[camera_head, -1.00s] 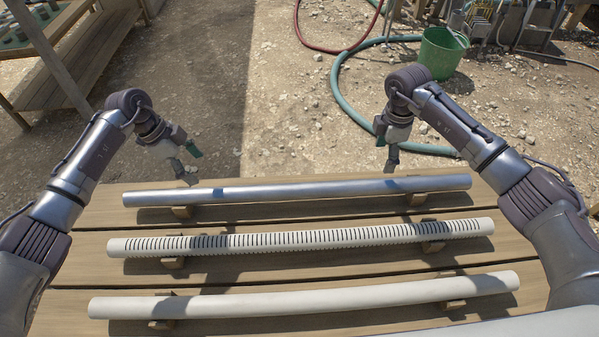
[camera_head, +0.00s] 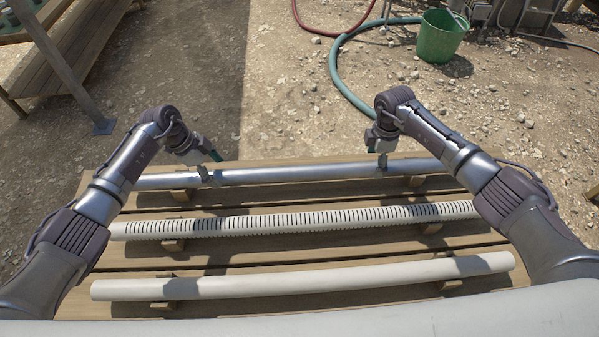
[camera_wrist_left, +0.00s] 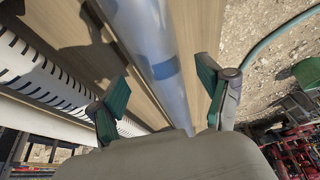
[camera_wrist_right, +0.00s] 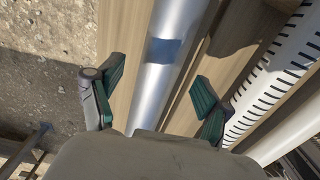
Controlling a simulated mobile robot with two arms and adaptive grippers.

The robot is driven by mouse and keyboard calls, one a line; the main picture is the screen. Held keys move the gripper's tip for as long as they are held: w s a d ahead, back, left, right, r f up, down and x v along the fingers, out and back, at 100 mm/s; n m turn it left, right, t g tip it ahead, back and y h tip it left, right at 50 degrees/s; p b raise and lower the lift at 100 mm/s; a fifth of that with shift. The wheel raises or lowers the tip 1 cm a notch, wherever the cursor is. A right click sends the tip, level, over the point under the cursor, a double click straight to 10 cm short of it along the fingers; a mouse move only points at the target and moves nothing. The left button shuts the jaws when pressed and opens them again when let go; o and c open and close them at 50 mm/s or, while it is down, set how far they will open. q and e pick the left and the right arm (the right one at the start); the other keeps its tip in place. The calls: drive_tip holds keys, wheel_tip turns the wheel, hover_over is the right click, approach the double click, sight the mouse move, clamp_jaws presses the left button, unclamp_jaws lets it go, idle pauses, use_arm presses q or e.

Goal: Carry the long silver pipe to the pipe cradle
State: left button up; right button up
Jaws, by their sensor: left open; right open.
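The long silver pipe (camera_head: 290,174) lies across the far part of the wooden table on small wooden blocks. It has blue bands; one shows in the left wrist view (camera_wrist_left: 165,69) and one in the right wrist view (camera_wrist_right: 162,50). My left gripper (camera_head: 210,166) is open at the pipe's left part, its green-padded fingers on either side of the pipe in its wrist view. My right gripper (camera_head: 381,163) is open at the pipe's right part, its fingers also on either side of it. Neither visibly grips the pipe. I cannot make out a pipe cradle.
A slotted white pipe (camera_head: 300,220) and a plain white pipe (camera_head: 320,277) lie nearer on the same table (camera_head: 350,252). A wooden bench (camera_head: 75,60) stands at the far left. A green bucket (camera_head: 440,38) and a hose (camera_head: 345,75) lie beyond, on gravel ground.

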sight(220, 173)
use_arm(q)
drive_tip(key=shift+x, duration=1.8)
use_arm(e)
drive_tip(key=shift+f, duration=1.8)
use_arm(q)
drive_tip(key=shift+c, duration=0.3)
use_arm(e)
drive_tip(key=shift+c, duration=0.3)
use_arm(q)
clamp_jaws()
use_arm(e)
clamp_jaws()
use_arm(q)
drive_tip(key=shift+r, duration=0.1)
use_arm(e)
drive_tip(key=shift+r, duration=0.1)
